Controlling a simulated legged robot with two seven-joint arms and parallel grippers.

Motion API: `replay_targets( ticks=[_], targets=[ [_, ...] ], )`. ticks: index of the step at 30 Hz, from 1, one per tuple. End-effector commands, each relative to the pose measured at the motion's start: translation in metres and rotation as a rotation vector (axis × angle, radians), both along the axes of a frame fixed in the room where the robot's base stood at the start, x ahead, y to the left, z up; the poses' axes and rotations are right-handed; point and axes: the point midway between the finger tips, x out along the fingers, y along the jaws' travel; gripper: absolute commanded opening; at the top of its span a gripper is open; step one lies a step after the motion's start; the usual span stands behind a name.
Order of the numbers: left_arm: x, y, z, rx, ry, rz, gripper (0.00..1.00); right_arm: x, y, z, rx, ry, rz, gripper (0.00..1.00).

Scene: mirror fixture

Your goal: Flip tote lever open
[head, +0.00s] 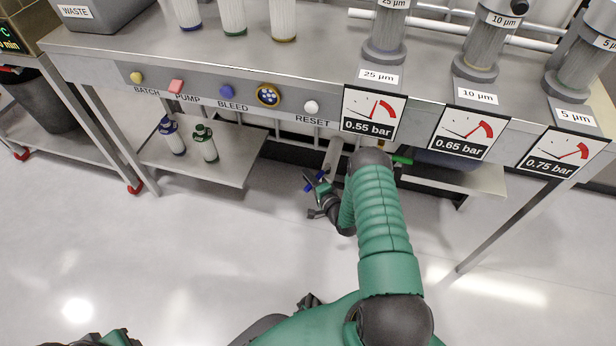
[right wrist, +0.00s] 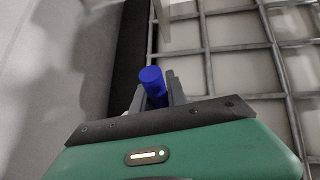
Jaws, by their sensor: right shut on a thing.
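My right gripper (head: 318,186) reaches below the front edge of the bench, to the left of the green forearm. In the right wrist view it is shut on a blue-tipped lever (right wrist: 152,78), whose round blue end sticks out between the two grey fingers. In the head view a little of the blue lever (head: 309,187) shows at the fingers, near a grey metal bar under the bench. My forearm and the bench front hide much of the space around it. A tote cannot be made out clearly. My left gripper is not in view.
The steel bench (head: 200,45) carries a panel of buttons (head: 225,90) and pressure gauge signs (head: 371,115) along its front. A lower shelf (head: 215,172) holds two small bottles. A wire grid (right wrist: 230,45) stands close to the right gripper. The floor in front is clear.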

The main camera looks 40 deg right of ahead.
Motion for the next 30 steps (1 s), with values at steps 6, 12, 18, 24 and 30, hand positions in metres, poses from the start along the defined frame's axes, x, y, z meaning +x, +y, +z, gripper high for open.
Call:
replay_targets(
  ticks=[6,12,18,24,30],
  targets=[
    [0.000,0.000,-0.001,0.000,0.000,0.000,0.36,-0.001,0.002,-0.004,0.003,0.008,0.003,0.00],
    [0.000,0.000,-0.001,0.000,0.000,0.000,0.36,-0.001,0.002,-0.003,0.003,0.006,0.002,0.35],
    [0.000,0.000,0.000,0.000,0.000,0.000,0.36,0.000,0.001,-0.001,0.001,0.002,0.001,0.40],
    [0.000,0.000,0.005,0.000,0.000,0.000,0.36,-0.005,0.001,0.002,0.000,0.001,0.000,0.40],
    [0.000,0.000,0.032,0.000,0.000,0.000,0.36,-0.046,0.009,0.014,0.004,0.006,-0.002,0.40]
  ],
)
